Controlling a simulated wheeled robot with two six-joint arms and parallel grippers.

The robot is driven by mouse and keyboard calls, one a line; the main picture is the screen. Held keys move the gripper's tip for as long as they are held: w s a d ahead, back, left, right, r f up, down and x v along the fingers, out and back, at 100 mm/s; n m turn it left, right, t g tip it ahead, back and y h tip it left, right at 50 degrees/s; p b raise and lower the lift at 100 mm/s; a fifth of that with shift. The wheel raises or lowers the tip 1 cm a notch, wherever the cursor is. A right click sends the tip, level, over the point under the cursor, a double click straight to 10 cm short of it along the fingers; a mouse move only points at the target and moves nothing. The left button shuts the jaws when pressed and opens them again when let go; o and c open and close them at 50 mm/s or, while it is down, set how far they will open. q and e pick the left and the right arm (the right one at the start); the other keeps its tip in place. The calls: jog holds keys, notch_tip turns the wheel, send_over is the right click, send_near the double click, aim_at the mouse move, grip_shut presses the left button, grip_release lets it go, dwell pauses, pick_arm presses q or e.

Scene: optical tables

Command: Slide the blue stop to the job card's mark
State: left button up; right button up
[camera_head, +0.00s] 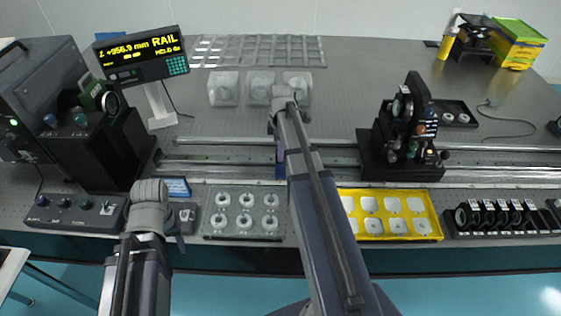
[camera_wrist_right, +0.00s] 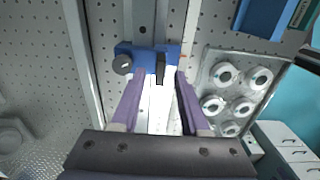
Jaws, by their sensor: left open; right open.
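The blue stop (camera_wrist_right: 145,58) sits across the grey rail (camera_wrist_right: 144,14) in the right wrist view, with a round black knob at its left end and a dark upright lever on it. My right gripper (camera_wrist_right: 160,76) is open, its purple fingers reaching the stop's near edge on either side of the lever; I cannot tell whether they touch. In the head view my right arm mostly hides the stop, with a bit of blue (camera_head: 281,171) beside the arm. My left gripper (camera_head: 150,196) is open, low at the left. A small blue card (camera_head: 177,187) stands near it; its writing is unreadable.
A display (camera_head: 141,56) reads RAIL +956.9 mm. A black optics mount (camera_head: 403,140) stands on the rails at the right. A grey tray (camera_head: 243,233) of round parts and a yellow tray (camera_head: 428,228) lie in front. Dark instruments (camera_head: 90,150) stand at the left.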

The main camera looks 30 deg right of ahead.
jog(key=shift+f+b, duration=1)
jog(key=shift+f, duration=0.55)
pick_arm(q)
notch_tip(320, 180, down, 3)
jog(key=shift+f, duration=0.1)
pick_arm(e)
jog(key=shift+r, duration=0.1)
jog(key=shift+c, duration=0.2)
grip_shut()
jog(key=s+d, duration=0.2)
jog(key=d, duration=0.1)
jog(key=s+d, duration=0.2)
jog(key=d, duration=0.2)
jog(key=s+d, duration=0.2)
jog(key=d, duration=0.1)
jog(key=shift+s+d, duration=0.25)
jog(key=shift+d, duration=0.1)
